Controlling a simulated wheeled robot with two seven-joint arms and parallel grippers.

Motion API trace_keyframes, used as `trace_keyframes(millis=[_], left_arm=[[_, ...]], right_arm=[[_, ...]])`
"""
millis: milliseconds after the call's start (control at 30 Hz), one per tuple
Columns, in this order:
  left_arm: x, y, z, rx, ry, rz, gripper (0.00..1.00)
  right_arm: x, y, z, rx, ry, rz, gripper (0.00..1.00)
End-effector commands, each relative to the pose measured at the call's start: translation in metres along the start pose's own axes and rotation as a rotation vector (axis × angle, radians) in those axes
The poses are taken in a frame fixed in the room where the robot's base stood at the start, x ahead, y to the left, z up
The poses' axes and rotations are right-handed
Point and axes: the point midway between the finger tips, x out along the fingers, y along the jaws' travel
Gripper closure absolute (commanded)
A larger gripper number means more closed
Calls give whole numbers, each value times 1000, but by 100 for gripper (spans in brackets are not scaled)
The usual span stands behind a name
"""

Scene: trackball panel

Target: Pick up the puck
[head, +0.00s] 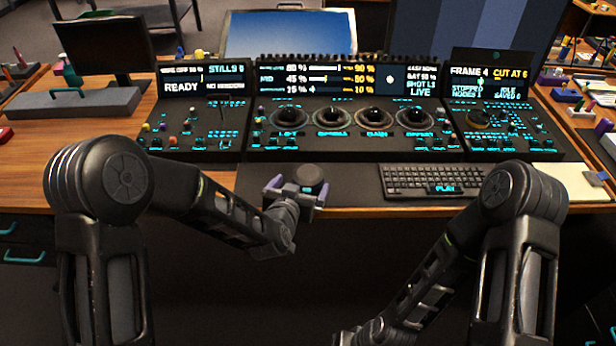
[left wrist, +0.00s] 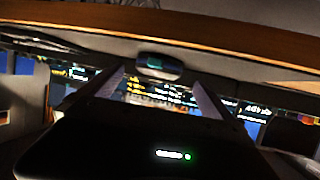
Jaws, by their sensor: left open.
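The puck (head: 309,176) is a dark, round, short cylinder at the front of the desk, left of the keyboard. My left gripper (head: 298,187) is open, with one purple-tipped finger on each side of the puck in the head view. In the left wrist view the puck (left wrist: 160,66) shows between and just beyond the tips of the open fingers (left wrist: 158,76). I cannot tell whether either finger touches it. My right arm comes in at the bottom right of the head view, and its fingers are not visible.
A keyboard (head: 434,181) lies to the right of the puck. Behind stands the console panel with several trackballs (head: 374,117) and lit screens. A grey case (head: 75,103) and a monitor (head: 107,47) are at the left. The dark desk strip around the puck is clear.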

Motion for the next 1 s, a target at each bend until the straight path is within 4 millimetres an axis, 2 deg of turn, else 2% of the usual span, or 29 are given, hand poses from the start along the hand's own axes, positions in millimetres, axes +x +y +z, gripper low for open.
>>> trace_keyframes(millis=[400, 1000], left_arm=[[49, 3, 4, 0, -1, 1, 0], [50, 2, 4, 0, 0, 0, 0]], right_arm=[[-8, -3, 0, 1, 0, 0, 100], [-7, -3, 0, 0, 0, 0, 100]])
